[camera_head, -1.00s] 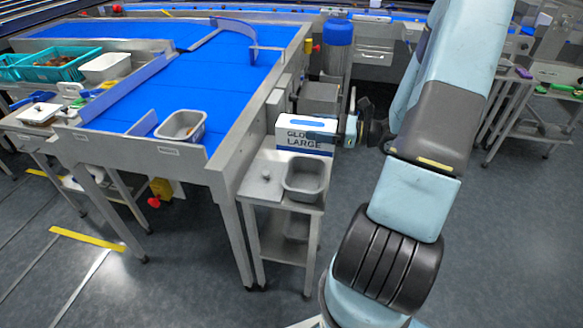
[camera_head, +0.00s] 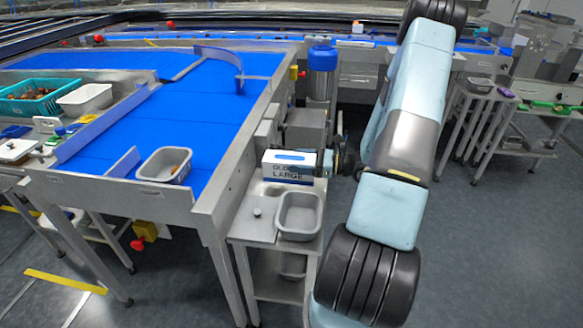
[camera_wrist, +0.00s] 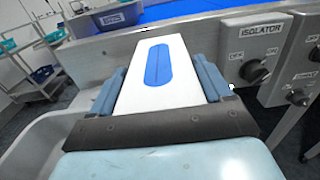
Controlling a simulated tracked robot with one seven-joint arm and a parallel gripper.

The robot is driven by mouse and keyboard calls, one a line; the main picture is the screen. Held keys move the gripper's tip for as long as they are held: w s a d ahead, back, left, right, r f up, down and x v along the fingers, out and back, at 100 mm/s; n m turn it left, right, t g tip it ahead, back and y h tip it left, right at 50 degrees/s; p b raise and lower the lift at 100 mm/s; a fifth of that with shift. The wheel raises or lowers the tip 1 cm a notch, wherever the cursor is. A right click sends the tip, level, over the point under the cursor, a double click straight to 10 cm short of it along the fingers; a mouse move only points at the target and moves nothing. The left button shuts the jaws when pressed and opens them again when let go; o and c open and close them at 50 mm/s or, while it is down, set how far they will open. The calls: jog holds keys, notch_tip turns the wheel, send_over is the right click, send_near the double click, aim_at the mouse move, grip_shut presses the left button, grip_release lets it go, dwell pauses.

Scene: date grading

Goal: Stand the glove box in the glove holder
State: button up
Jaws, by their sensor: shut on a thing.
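The glove box (camera_head: 289,167) is white with a dark blue lower band and the word LARGE. It is by the back of the small steel stand beside the blue belt table. My gripper (camera_head: 326,163) is shut on the box from its right side. In the wrist view the box (camera_wrist: 154,60) lies between the two blue-grey fingers of my gripper (camera_wrist: 162,88), with its blue oval opening facing the camera. I cannot make out the glove holder in these frames. I cannot tell whether the box touches the stand top.
Another pan (camera_head: 165,165) sits on the blue belt (camera_head: 190,117). An isolator switch panel (camera_wrist: 262,50) is close on the right in the wrist view.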

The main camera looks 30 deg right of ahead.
jog(key=shift+w+f, duration=0.45)
jog(key=shift+f, duration=0.15)
jog(key=f, duration=0.3)
jog(key=shift+w+a+f, duration=0.1)
jog(key=shift+w, duration=0.1)
jog(key=o, duration=0.8)
jog(key=shift+a, duration=0.1)
jog(key=o, duration=0.4)
jog(key=shift+s, duration=0.1)
